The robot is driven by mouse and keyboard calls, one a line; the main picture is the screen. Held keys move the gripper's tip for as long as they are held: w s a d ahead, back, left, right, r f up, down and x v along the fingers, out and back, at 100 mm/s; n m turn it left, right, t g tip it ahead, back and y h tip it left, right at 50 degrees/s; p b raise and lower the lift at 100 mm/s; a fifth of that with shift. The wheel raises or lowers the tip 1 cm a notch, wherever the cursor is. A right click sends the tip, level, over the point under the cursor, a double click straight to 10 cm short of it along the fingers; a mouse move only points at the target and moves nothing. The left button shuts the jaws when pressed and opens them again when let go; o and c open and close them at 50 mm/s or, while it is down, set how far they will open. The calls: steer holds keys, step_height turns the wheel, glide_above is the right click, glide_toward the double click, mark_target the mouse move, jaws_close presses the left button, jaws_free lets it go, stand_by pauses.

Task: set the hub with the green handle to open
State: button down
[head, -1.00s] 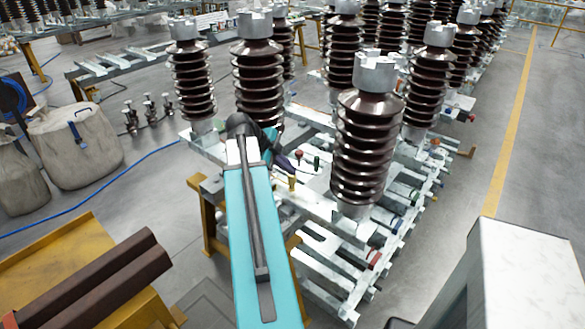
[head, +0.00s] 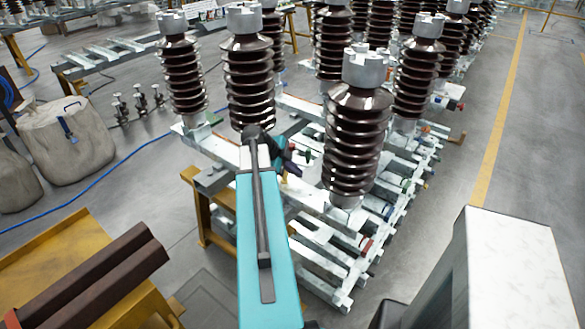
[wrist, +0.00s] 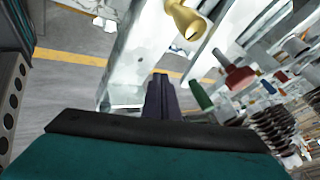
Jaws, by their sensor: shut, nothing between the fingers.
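In the wrist view a green handle (wrist: 200,95) sticks out from a pale metal frame, just right of my gripper (wrist: 160,78). A red handle (wrist: 238,74) is further right and a yellow one (wrist: 186,18) is above. My gripper's dark fingers are together and empty; I see no clear contact with the green handle. In the head view the green handle (head: 303,154) shows small behind my gripper (head: 295,167), with the yellow handle (head: 284,177) just below. The hub's setting cannot be read from these views.
Tall brown ribbed insulators (head: 357,125) stand close around the handles on a galvanised frame (head: 325,262). A yellow stand (head: 200,215) supports it. Grey bags (head: 68,140) and a blue hose lie to the left. Open floor lies to the right.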

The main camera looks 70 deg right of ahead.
steer(key=shift+d+p, duration=0.6)
steer(key=shift+d, duration=1)
steer(key=shift+w+d+b, duration=0.1)
steer(key=shift+w+b, duration=0.05)
steer(key=shift+b, duration=0.15)
